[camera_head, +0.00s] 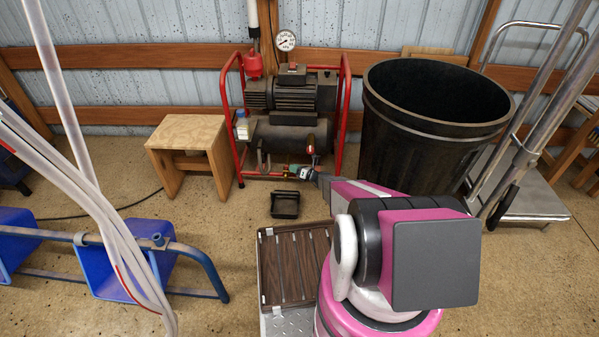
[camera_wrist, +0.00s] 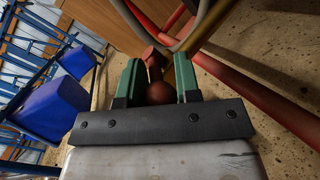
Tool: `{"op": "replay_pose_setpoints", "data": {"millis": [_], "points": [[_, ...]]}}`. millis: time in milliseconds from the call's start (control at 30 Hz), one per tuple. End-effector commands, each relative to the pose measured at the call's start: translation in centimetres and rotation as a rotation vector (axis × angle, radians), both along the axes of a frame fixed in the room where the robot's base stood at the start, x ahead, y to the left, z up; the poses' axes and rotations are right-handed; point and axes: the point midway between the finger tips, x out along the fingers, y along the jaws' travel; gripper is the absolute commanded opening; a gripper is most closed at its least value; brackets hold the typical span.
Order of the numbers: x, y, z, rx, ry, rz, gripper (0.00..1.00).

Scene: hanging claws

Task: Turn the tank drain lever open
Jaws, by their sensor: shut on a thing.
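The compressor's dark tank (camera_head: 288,136) sits low inside a red tube frame (camera_head: 342,110) against the wall. My gripper (camera_head: 285,171) reaches in low at the front of that frame, below the tank. In the wrist view, the green fingers of my gripper (camera_wrist: 157,66) stand on either side of a red-brown drain lever (camera_wrist: 154,58) with a rounded knob, and they are shut on it. The lever is too small in the head view to tell its angle, and its valve body is mostly hidden.
A small black tray (camera_head: 285,204) lies on the floor below the tank. A wooden stool (camera_head: 188,150) stands left of the compressor and a large black bin (camera_head: 415,150) right. Blue bins (camera_head: 128,258) on a rack are at left.

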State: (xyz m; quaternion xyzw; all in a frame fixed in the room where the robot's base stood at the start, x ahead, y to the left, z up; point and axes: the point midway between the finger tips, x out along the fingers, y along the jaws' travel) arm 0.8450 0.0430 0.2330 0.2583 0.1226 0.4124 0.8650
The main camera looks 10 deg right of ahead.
Motion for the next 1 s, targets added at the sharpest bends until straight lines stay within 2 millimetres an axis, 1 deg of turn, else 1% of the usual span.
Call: {"op": "replay_pose_setpoints", "data": {"millis": [33, 200, 467, 500, 567, 1000], "points": [[-0.31, 0.25, 0.12, 0.001, 0.001, -0.014, 0.0], [-0.4, 0.2, 0.08, 0.0, 0.001, -0.052, 0.0], [-0.37, 0.15, 0.06, 0.0, 0.001, -0.054, 0.0], [-0.38, 0.14, 0.06, 0.0, 0.001, -0.054, 0.37], [-0.38, 0.14, 0.06, 0.0, 0.001, -0.054, 0.56], [-0.69, -0.13, 0.06, 0.0, 0.002, -0.053, 0.56]]}}
